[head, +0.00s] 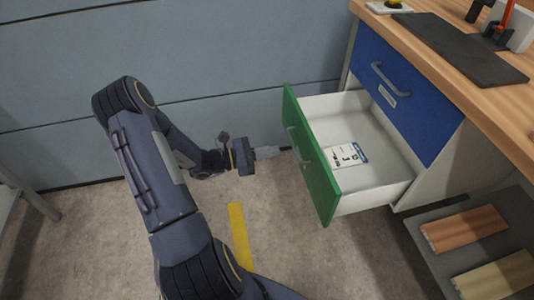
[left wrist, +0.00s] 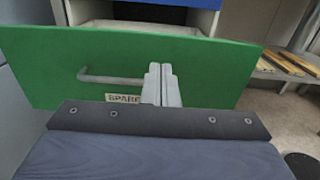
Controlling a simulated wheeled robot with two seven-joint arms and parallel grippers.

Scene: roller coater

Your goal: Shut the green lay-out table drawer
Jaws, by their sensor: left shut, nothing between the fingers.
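The green drawer (head: 312,168) is pulled well out below a blue drawer, and a printed card (head: 345,155) lies inside it. In the left wrist view the green front (left wrist: 215,65) fills the middle, with a grey bar handle (left wrist: 110,77) and a label reading "SPARE" partly hidden by my fingers. My left gripper (head: 278,152) is shut and empty, just in front of the green front near its handle. It also shows in the left wrist view (left wrist: 161,70), right of the handle. Whether the fingertips touch the front I cannot tell. My right gripper is out of view.
The blue drawer (head: 396,88) is closed under the wooden tabletop (head: 450,65), which carries a dark mat (head: 455,48). A low shelf with boards (head: 465,230) stands at the lower right. A grey wall is behind. The floor in front of the drawer is clear, with a yellow stripe (head: 240,235).

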